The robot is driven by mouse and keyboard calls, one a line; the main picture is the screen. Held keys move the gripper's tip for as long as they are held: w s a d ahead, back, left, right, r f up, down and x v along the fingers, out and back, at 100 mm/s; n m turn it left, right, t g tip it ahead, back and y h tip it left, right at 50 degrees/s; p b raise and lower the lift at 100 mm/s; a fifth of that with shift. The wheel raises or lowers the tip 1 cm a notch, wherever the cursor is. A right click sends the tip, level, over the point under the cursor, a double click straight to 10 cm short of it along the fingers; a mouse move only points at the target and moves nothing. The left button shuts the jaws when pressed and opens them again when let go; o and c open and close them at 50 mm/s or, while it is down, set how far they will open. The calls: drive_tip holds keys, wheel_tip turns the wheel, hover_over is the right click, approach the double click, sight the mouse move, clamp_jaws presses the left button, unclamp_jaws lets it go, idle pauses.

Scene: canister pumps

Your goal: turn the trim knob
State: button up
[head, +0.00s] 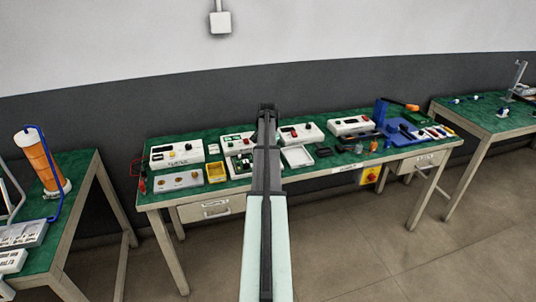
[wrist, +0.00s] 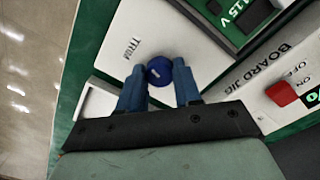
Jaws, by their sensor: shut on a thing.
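The trim knob (wrist: 159,69) is a round blue knob with a white mark on its top. It sits on a white panel (wrist: 120,48) with the word TRIM beside it in the wrist view. My gripper (wrist: 160,80) has its two blue fingers on either side of the knob and is shut on it. The lower edge of the knob lies between the fingertips. In the head view my arm covers the middle of the bench, and the knob cannot be made out there.
A white board jig (wrist: 285,85) with a red switch (wrist: 281,93) is close on the right in the wrist view.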

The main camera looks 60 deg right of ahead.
drive_tip(key=shift+n, duration=0.3)
drive_tip(key=o, duration=1)
drive_tip(key=shift+o, duration=0.2)
wheel_tip(320, 180, up, 14)
drive_tip(key=shift+w, duration=0.15)
drive_tip(key=shift+f, duration=0.1)
idle(1.1)
